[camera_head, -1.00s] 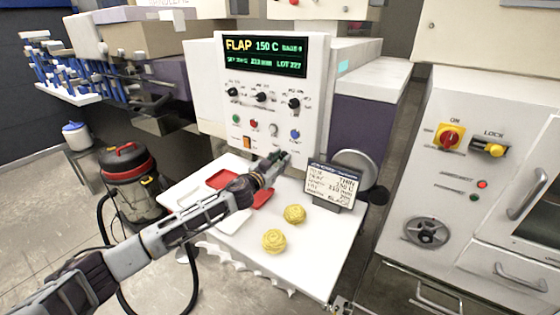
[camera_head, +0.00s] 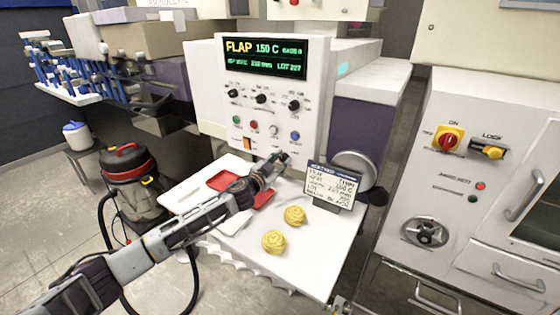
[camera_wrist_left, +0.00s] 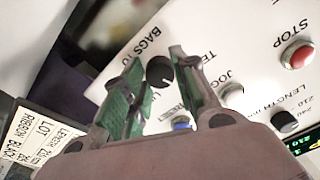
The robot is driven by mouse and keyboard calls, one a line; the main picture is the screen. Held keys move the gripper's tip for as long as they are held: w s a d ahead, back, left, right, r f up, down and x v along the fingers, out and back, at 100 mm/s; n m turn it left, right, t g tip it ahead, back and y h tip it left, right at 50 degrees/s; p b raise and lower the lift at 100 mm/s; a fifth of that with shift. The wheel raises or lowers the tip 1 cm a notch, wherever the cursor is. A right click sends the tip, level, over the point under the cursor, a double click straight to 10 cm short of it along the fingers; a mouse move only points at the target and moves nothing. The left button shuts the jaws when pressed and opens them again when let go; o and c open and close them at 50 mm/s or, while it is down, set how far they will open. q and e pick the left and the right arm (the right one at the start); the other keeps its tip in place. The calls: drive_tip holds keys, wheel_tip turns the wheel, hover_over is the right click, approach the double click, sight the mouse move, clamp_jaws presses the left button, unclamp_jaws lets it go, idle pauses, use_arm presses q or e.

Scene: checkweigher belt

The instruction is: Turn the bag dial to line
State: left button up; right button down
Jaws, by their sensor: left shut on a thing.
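The control panel (camera_head: 214,75) stands upright behind the white table. The black bag dial (camera_wrist_left: 160,72) shows in the left wrist view beside the partly covered label "BAGS TO", with a small pale mark on its face. My left gripper (camera_head: 283,157) is at the lower part of the panel and hides the dial in the head view. In the left wrist view my left gripper (camera_wrist_left: 157,60) has a finger on each side of the dial and is shut on it. The line that the dial points at is not legible. My right gripper is not in view.
A blue button (camera_head: 295,136) sits just above my gripper. Below are a red tray (camera_head: 222,180), two yellow bundles (camera_head: 295,215) and a card stand (camera_head: 334,187) on the white table (camera_head: 300,262). A grey cabinet (camera_head: 460,225) stands at right.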

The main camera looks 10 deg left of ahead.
use_arm(q)
drive_tip(key=shift+m+p, duration=0.35)
drive_tip(key=shift+m, duration=1.35)
drive_tip(key=m+p, duration=0.1)
drive_tip(key=m, duration=0.2)
drive_tip(key=shift+m+p, duration=0.3)
drive_tip(key=shift+m, duration=0.8)
drive_tip(key=shift+m+p, duration=0.3)
drive_tip(key=shift+m, duration=0.1)
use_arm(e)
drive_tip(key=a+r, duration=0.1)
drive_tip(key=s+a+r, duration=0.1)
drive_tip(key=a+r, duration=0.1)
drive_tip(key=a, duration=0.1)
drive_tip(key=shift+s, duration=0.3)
